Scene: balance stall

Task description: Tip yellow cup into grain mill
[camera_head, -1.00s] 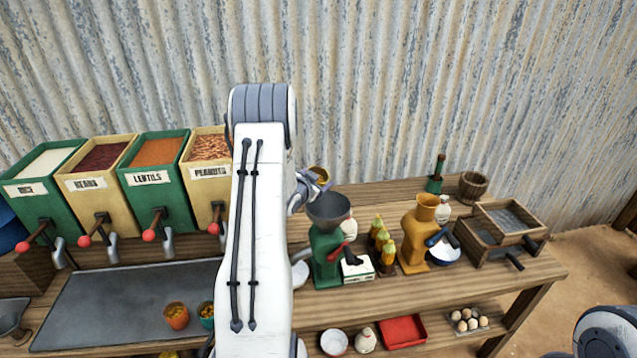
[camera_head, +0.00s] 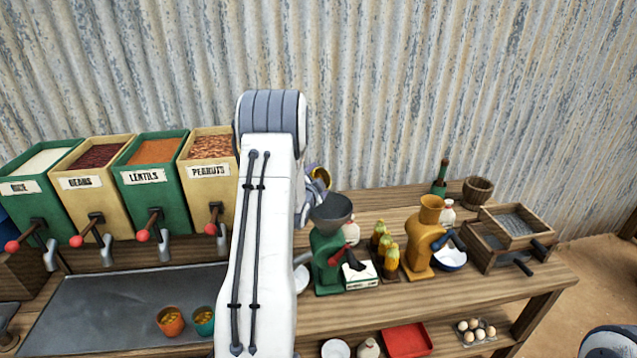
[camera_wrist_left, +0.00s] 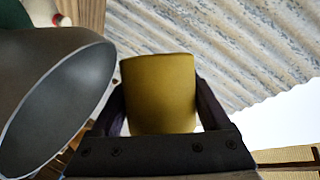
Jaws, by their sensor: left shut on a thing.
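My left gripper (camera_head: 314,186) is shut on the yellow cup (camera_head: 322,173), partly hidden behind my left arm. The cup is tilted with its mouth turned towards the right, just above and behind the grey hopper of the green grain mill (camera_head: 327,254). In the left wrist view the cup (camera_wrist_left: 158,92) sits between the two fingers (camera_wrist_left: 160,118). The wide grey hopper (camera_wrist_left: 62,100) is close on its left, apart from it. The cup's contents cannot be seen. My right gripper is out of view.
A yellow-orange mill (camera_head: 420,240), corn cobs (camera_head: 386,250) and a white box (camera_head: 360,276) stand right of the green mill. Bins of rice, beans, lentils and peanuts (camera_head: 208,172) are at left. Orange (camera_head: 170,322) and teal (camera_head: 204,321) cups stand on the grey mat (camera_head: 110,305).

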